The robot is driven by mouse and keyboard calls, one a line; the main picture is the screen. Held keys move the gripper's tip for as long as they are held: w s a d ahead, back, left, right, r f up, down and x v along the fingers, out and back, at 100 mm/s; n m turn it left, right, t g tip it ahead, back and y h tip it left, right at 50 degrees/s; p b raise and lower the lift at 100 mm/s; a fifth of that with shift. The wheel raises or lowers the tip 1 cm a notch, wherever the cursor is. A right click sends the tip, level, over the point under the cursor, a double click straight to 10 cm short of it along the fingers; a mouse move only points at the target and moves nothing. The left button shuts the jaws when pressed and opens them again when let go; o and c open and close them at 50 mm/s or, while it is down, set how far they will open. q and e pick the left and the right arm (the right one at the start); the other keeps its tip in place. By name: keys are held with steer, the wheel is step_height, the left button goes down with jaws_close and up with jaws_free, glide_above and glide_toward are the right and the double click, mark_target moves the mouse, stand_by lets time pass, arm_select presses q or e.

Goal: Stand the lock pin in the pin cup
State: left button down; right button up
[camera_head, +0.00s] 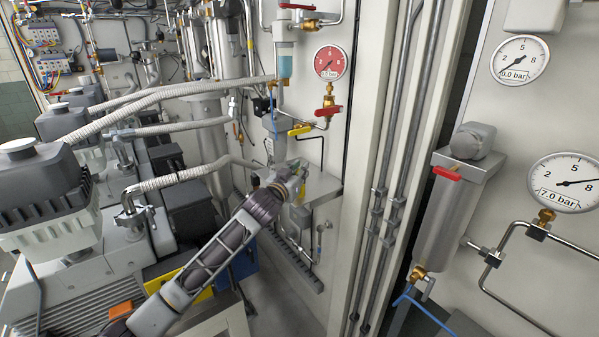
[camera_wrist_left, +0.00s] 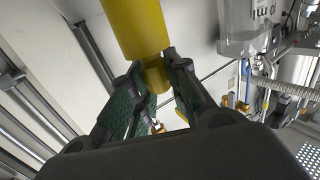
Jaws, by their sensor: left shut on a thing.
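My left gripper (camera_head: 298,172) is in front of the cabinet wall, at the small grey shelf in the head view. In the left wrist view its two green-padded fingers (camera_wrist_left: 156,85) are shut on the narrow part of a yellow piece, which I take to be the lock pin (camera_wrist_left: 138,25). The pin's thicker round body extends past the fingertips to the top edge of the picture. In the head view the pin is small and mostly hidden by the gripper. I cannot make out the pin cup for certain. My right gripper is not in view.
A grey shelf (camera_head: 322,188) juts from the cabinet wall beside the gripper. Pumps with ribbed hoses (camera_head: 165,182) crowd the left. A white post with vertical pipes stands to the right.

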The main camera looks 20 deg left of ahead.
arm_select(q)
steer(key=shift+f, duration=0.3)
stand_by(0.4)
steer(key=c, duration=1.3)
jaws_free()
steer(key=shift+s, duration=0.1)
steer(key=shift+s+a+r, duration=0.1)
steer(key=shift+s+a, duration=0.15)
steer(key=shift+s, duration=1.7)
steer(key=shift+s+a, duration=0.3)
steer(key=shift+s, duration=1.65)
steer(key=shift+s+a+r, duration=0.1)
steer(key=shift+s+a, duration=0.15)
steer(key=shift+s, duration=1.7)
steer(key=shift+s, duration=0.2)
steer(key=s+p, duration=0.2)
steer(key=s, duration=0.1)
steer(key=s+a+p, duration=0.1)
steer(key=s+p, duration=0.1)
steer(key=s, duration=0.2)
steer(key=s+p, duration=0.3)
steer(key=s, duration=0.1)
steer(key=shift+s+a+r, duration=0.15)
steer(key=shift+s+a, duration=0.1)
steer(key=shift+a, duration=0.1)
